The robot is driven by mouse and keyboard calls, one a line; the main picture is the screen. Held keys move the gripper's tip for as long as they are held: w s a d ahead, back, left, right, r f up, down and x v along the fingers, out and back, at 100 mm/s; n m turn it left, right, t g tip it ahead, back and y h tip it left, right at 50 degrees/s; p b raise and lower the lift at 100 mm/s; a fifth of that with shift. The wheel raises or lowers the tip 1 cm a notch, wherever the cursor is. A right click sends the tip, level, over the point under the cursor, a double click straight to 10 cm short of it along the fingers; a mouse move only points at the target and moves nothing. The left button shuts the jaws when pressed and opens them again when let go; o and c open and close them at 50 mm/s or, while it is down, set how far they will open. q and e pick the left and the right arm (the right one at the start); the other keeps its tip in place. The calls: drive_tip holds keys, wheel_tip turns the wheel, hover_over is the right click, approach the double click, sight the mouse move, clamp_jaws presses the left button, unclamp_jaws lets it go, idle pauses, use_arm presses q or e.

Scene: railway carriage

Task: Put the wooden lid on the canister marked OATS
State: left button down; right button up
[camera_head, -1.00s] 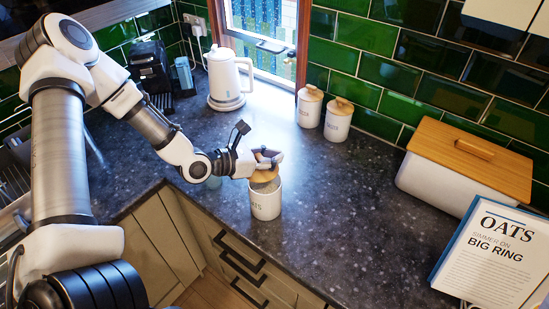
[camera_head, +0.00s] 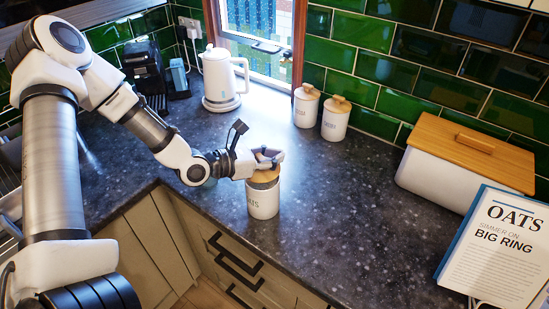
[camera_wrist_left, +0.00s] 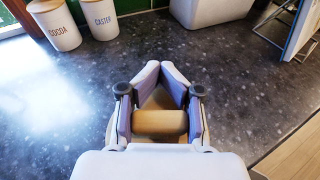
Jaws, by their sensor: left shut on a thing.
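The white OATS canister (camera_head: 262,204) stands upright near the front edge of the dark worktop, its lettering partly turned away. My left gripper (camera_head: 268,158) is directly above it, shut on the wooden lid (camera_head: 264,176). The lid sits over the canister's mouth, roughly level. A dark band shows between the wood and the white body; I cannot tell whether the lid is fully seated. In the left wrist view the lid's wooden knob (camera_wrist_left: 160,122) is between the fingers, and the canister is hidden below. My right gripper is not in view.
Two lidded white canisters, COCOA (camera_head: 306,106) and CASTER (camera_head: 336,119), stand by the green tiled wall. A white kettle (camera_head: 221,80) is behind, near the window. A bread bin (camera_head: 440,187) and a recipe stand (camera_head: 492,250) are at right. The worktop between is clear.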

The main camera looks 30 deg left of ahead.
use_arm(q)
drive_tip(key=shift+w+f+b, duration=0.15)
drive_tip(key=shift+f+b, duration=0.1)
drive_tip(key=shift+f, duration=0.35)
drive_tip(key=shift+w+f+b, duration=0.15)
drive_tip(key=shift+f+b, duration=0.1)
drive_tip(key=shift+f, duration=0.35)
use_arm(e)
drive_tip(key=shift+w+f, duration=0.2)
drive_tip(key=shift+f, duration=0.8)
use_arm(q)
drive_tip(key=shift+s+r, duration=0.15)
drive_tip(key=shift+r, duration=0.05)
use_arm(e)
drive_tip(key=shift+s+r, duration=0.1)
use_arm(q)
drive_tip(key=shift+f, duration=0.3)
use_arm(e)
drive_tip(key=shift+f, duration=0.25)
use_arm(q)
drive_tip(key=shift+f+b, duration=0.5)
drive_tip(key=shift+b, duration=0.15)
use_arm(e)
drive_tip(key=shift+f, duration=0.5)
use_arm(q)
drive_tip(key=c, duration=0.7)
unclamp_jaws()
wheel_tip(320, 180, up, 10)
drive_tip(key=shift+r, duration=0.1)
